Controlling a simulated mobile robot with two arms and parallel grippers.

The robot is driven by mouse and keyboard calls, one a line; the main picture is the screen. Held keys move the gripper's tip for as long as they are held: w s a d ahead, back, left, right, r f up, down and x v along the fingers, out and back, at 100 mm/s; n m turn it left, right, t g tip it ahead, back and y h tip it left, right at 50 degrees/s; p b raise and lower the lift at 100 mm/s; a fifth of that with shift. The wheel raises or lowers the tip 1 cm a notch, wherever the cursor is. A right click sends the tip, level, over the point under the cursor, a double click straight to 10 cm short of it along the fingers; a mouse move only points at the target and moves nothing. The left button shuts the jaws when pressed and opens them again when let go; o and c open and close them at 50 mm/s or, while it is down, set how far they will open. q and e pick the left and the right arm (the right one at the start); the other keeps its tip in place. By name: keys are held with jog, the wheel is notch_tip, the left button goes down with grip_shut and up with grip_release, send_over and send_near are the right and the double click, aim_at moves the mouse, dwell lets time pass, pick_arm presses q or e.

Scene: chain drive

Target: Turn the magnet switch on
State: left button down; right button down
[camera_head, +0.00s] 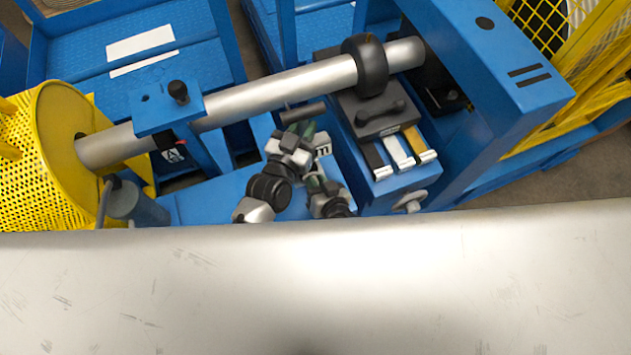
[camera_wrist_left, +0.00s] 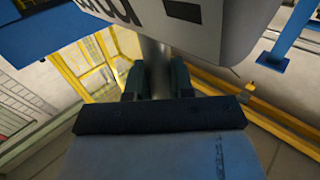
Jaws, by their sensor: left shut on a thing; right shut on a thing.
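My left gripper (camera_head: 300,130) is the higher one, beside the blue frame under the long shaft. In the left wrist view, its two dark fingers (camera_wrist_left: 157,80) are shut on a grey rod (camera_wrist_left: 156,62). The rod runs up to a pale grey block (camera_wrist_left: 205,22) with dark markings. In the head view a small pale block with dark marks (camera_head: 323,146) shows just right of this gripper. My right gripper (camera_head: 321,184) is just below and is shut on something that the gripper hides. I cannot make out the magnet switch itself.
A long silver shaft (camera_head: 270,95) crosses above, with a black ring (camera_head: 366,66) on it. A yellow perforated guard (camera_head: 32,145) stands left. A black bar (camera_head: 303,112) lies close above my left gripper.

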jog(key=shift+w+d+m+y, duration=0.1)
jog(key=shift+d+m+y, duration=0.1)
jog(key=shift+m+y, duration=0.45)
jog(key=shift+f+m, duration=0.1)
jog(key=shift+m, duration=0.15)
jog(key=c, duration=1)
grip_release()
jog(key=shift+c, duration=0.2)
jog(key=v, duration=1.2)
jog(key=shift+c, duration=0.2)
